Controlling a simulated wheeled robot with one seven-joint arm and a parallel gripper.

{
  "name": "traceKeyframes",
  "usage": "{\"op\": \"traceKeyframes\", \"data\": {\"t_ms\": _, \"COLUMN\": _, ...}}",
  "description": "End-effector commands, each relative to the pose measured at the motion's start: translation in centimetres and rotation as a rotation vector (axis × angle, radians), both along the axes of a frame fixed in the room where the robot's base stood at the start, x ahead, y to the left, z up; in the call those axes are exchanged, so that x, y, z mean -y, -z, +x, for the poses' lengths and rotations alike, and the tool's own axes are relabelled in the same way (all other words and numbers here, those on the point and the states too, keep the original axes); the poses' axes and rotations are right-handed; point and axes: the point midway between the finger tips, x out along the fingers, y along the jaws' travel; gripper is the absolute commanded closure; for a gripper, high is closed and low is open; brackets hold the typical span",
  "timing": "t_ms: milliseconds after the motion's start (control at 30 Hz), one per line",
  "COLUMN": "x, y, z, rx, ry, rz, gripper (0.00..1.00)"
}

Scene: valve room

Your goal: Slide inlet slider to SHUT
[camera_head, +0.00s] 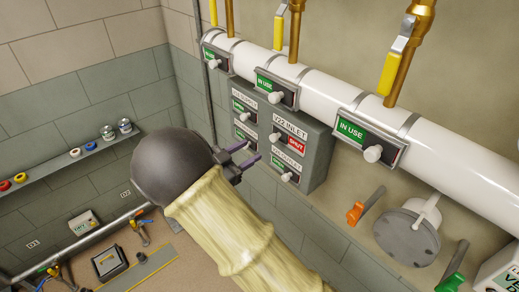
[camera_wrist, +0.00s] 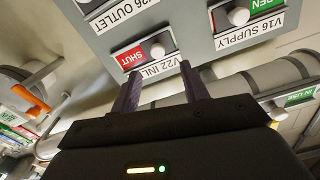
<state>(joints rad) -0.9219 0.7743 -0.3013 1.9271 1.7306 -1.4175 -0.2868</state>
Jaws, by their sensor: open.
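The inlet slider is on the grey wall panel in the head view, under the label V22 INLET (camera_head: 290,127). Its white knob (camera_head: 275,138) sits at the left end, and a red SHUT field (camera_head: 297,145) shows to its right. In the wrist view, turned over, the knob (camera_wrist: 157,50) is right of the red SHUT field (camera_wrist: 130,58). My gripper (camera_head: 251,154) is open and empty, left of and a little below the knob in the head view. In the wrist view its fingers (camera_wrist: 161,80) are apart, their tips near the inlet label, and the knob is not between them.
Neighbouring sliders with green fields and white knobs crowd the grey panel (camera_head: 318,150), including one under V16 SUPPLY (camera_wrist: 239,16). A white pipe (camera_head: 320,90) with IN USE sliders runs above. An orange-handled lever (camera_head: 355,213) and a round grey flange (camera_head: 407,238) stand to the right.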

Motion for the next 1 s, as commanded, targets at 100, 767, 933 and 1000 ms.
{"op": "traceKeyframes", "data": {"t_ms": 100, "x": -2.1, "y": 0.3, "z": -1.4, "rx": 0.002, "ry": -0.004, "rz": 0.003, "gripper": 0.55}}
{"op": "traceKeyframes", "data": {"t_ms": 767, "x": -7.0, "y": 0.0, "z": -5.1, "rx": 0.0, "ry": -0.001, "rz": 0.0, "gripper": 0.55}}
{"op": "traceKeyframes", "data": {"t_ms": 933, "x": -7.0, "y": 0.0, "z": -5.0, "rx": 0.001, "ry": -0.001, "rz": 0.0, "gripper": 0.55}}
{"op": "traceKeyframes", "data": {"t_ms": 1000, "x": -7.0, "y": 0.0, "z": -5.0, "rx": 0.0, "ry": -0.001, "rz": 0.001, "gripper": 0.55}}
